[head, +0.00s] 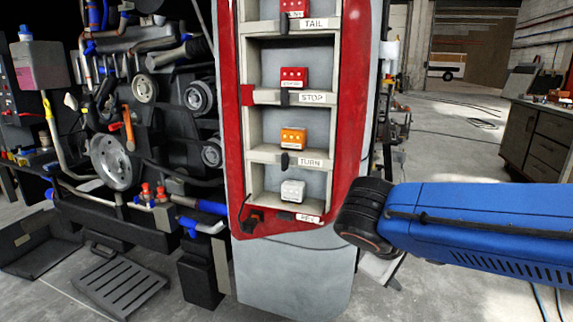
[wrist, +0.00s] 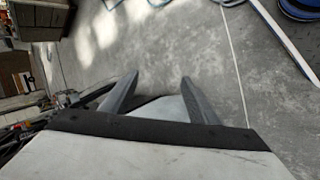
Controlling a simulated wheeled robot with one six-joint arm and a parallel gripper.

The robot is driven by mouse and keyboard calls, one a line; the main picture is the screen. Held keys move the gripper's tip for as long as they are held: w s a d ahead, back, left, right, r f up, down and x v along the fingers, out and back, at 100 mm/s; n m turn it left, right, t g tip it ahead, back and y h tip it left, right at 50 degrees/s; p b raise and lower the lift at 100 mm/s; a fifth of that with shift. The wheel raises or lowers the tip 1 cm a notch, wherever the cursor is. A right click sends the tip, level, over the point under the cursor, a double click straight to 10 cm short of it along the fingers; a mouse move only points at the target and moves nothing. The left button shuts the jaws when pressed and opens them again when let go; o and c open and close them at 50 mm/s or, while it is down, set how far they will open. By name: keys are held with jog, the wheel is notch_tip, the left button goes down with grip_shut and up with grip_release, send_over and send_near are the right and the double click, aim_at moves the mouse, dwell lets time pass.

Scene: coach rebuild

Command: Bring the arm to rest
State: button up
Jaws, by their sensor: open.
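My blue arm (head: 480,225) reaches in from the right in the head view. Its dark joint (head: 362,218) overlaps the right edge of the red-framed coach panel (head: 362,95). My gripper cannot be made out clearly in the head view. In the wrist view my gripper (wrist: 160,78) has its two grey fingers spread apart, with nothing seen held between the tips. The concrete floor (wrist: 200,45) shows beyond them. A pale piece shows lower between the fingers; I cannot tell what it is.
The panel holds a white block (head: 293,190), an orange block (head: 293,138) and red blocks (head: 294,77) on labelled shelves. An open engine bay (head: 130,120) is at left, with a slotted black tray (head: 118,285) on the floor. A workbench (head: 540,140) stands at right. Open floor lies between.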

jog(key=s+d+f+m+y, duration=0.4)
jog(key=s+f+m+y, duration=0.2)
jog(key=s, duration=0.4)
jog(key=shift+s+d+f+m, duration=0.2)
jog(key=shift+f+m, duration=0.4)
jog(key=shift+m, duration=0.2)
dwell(1.3)
